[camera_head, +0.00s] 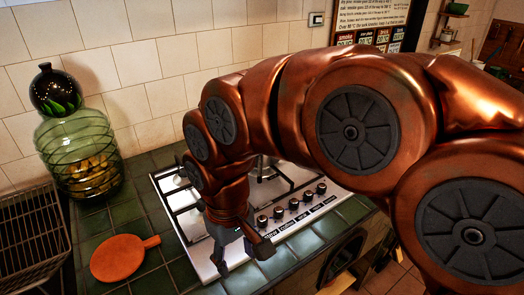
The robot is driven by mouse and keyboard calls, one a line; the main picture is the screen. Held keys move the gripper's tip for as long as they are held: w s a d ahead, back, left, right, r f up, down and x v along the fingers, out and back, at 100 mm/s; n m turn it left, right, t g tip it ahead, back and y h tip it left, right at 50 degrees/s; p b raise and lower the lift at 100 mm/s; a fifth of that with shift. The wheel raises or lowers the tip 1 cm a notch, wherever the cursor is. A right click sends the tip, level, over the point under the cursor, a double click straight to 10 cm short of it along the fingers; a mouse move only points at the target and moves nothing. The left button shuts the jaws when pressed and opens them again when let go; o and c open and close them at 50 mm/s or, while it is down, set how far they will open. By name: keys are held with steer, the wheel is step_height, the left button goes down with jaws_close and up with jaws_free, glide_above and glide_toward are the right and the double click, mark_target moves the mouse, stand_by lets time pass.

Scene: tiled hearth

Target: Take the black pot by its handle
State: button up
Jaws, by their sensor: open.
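My gripper (243,258) points down over the front edge of the stove (212,267). Its fingers are apart, and I see nothing between them. I cannot make out a black pot with a handle for certain in this view. My copper arm covers much of the stove top, and anything behind it is hidden. A dark round jar (56,91) with green leaf marks sits on top of a green glass jar (84,150) at the left, well apart from my gripper.
An orange round board (118,257) with a short handle lies on the green tiles left of the stove. A wire rack (30,240) stands at the far left. Black knobs (278,213) line the stove's front. A tiled wall (150,50) closes the back.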

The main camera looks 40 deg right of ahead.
steer(key=w+d+r+t, duration=0.1)
steer(key=w+r, duration=0.2)
steer(key=w, duration=0.3)
steer(key=w+d+r, duration=0.2)
steer(key=w, duration=0.4)
steer(key=m, duration=0.8)
glide_above(260, 163)
steer(key=f, duration=0.3)
steer(key=shift+w+a+f+p, duration=0.1)
steer(key=shift+a+f+p, duration=0.25)
steer(key=shift+p, duration=0.05)
steer(key=shift+d+f, duration=0.2)
steer(key=shift+f, duration=0.2)
steer(key=shift+d+f+p, duration=0.15)
steer(key=shift+f+p, duration=1.25)
steer(key=shift+f, duration=2.1)
jaws_close()
